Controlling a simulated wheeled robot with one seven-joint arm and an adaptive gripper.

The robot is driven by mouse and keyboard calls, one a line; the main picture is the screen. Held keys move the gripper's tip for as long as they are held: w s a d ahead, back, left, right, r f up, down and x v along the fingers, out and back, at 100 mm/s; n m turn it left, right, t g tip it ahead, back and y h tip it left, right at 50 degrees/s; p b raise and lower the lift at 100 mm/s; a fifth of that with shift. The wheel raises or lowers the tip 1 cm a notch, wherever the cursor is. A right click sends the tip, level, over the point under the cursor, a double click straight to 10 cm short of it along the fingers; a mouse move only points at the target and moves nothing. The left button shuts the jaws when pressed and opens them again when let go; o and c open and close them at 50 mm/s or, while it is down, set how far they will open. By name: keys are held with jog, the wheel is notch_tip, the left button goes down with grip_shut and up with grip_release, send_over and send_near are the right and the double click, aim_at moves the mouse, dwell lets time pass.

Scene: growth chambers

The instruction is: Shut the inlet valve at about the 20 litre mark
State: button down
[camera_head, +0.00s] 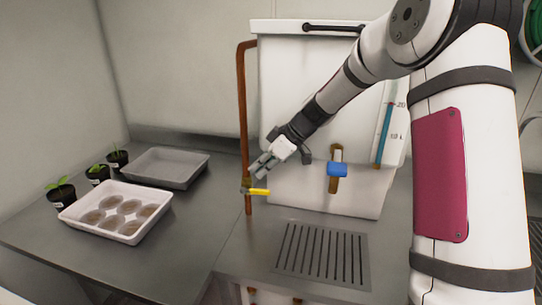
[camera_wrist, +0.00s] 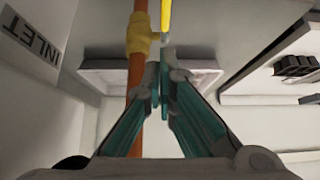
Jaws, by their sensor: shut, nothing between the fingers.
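The inlet valve has a yellow lever (camera_head: 260,192) on the copper pipe (camera_head: 241,110) left of the white tank (camera_head: 310,75). In the head view the lever sticks out to the right, across the pipe. In the wrist view the valve's yellow body (camera_wrist: 139,35) and lever (camera_wrist: 165,16) are at the top. My gripper (camera_head: 259,170) is shut and empty, just above the lever in the head view. Its fingertips (camera_wrist: 160,80) are close to the valve; I cannot tell whether they touch it. The gauge (camera_head: 384,130) shows blue up to about the 20 mark.
A blue-handled tap (camera_head: 337,170) is on the tank front, above a drain grate (camera_head: 322,253). To the left are a white tray (camera_head: 75,215) with round pots, a grey tray (camera_head: 165,168) and small potted seedlings (camera_head: 98,174). An INLET label (camera_wrist: 30,48) shows in the wrist view.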

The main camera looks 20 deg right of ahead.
aim_at(255, 192)
jog(key=shift+s+d+f, duration=0.1)
jog(key=shift+d+f, duration=0.05)
jog(key=shift+f, duration=0.7)
jog(key=shift+s+d+f, duration=0.1)
jog(key=shift+d+f, duration=0.05)
jog(key=shift+f, duration=0.7)
jog(key=shift+s+d+f, duration=0.15)
jog(key=shift+f, duration=0.3)
jog(key=shift+s+d+f, duration=0.1)
jog(key=shift+d+f, duration=0.05)
jog(key=shift+f, duration=0.3)
